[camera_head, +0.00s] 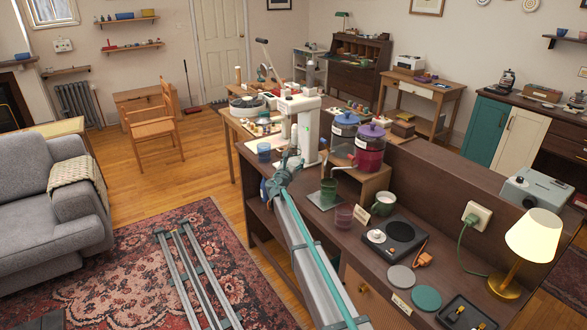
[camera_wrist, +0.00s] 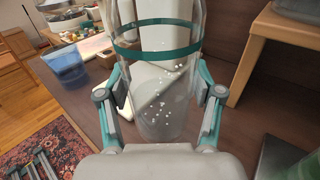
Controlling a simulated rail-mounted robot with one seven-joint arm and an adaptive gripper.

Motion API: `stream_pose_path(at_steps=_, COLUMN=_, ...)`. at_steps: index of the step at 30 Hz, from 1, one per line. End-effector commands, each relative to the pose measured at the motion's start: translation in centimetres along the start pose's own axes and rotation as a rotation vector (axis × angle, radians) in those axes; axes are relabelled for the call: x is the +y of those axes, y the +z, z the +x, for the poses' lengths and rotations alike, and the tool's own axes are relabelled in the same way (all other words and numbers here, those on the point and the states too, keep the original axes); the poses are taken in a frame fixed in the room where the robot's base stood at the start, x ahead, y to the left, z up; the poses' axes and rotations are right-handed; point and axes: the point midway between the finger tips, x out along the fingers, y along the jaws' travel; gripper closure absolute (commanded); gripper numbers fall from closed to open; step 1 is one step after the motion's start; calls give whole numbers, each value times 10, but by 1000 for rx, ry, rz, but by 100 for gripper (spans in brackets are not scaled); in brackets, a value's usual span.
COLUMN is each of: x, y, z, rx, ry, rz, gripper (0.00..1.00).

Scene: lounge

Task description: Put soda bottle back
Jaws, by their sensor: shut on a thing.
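A clear bottle (camera_wrist: 165,110) with a teal band and small bubbles or specks stands between the fingers of my gripper (camera_wrist: 160,80) in the wrist view. The gripper is shut on it, with one finger on each side. The bottle's top is cut off by the picture edge. In the head view my gripper (camera_head: 284,174) is over the dark counter, right by a tall white machine (camera_head: 301,118). The white machine shows behind and through the bottle in the wrist view. Whether the bottle touches the machine or the counter I cannot tell.
A blue cup (camera_wrist: 66,68) is left of the bottle. Two lidded dispensers (camera_head: 369,150) stand on a wooden riser (camera_head: 374,184) to the right. A green glass (camera_head: 328,192), a mug (camera_head: 384,204) and a hot plate (camera_head: 404,233) are on the counter (camera_head: 318,222) nearer me.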

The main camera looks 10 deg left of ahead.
Motion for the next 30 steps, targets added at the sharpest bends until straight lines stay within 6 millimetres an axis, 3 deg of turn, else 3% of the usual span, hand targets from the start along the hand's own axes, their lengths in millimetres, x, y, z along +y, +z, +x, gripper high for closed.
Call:
stream_pose_path(at_steps=9, x=2, y=-34, z=6, rx=0, ry=-1, rz=-2, gripper=92)
stream_pose_path(at_steps=21, x=2, y=-40, z=5, rx=-1, ry=0, rz=-1, gripper=92)
stream_pose_path(at_steps=22, x=2, y=-41, z=5, rx=1, ry=0, rz=-1, gripper=33)
stream_pose_path(at_steps=26, x=2, y=-40, z=5, rx=1, ry=0, rz=-1, gripper=11)
stream_pose_path(at_steps=30, x=2, y=-40, z=5, rx=1, ry=0, rz=0, gripper=9)
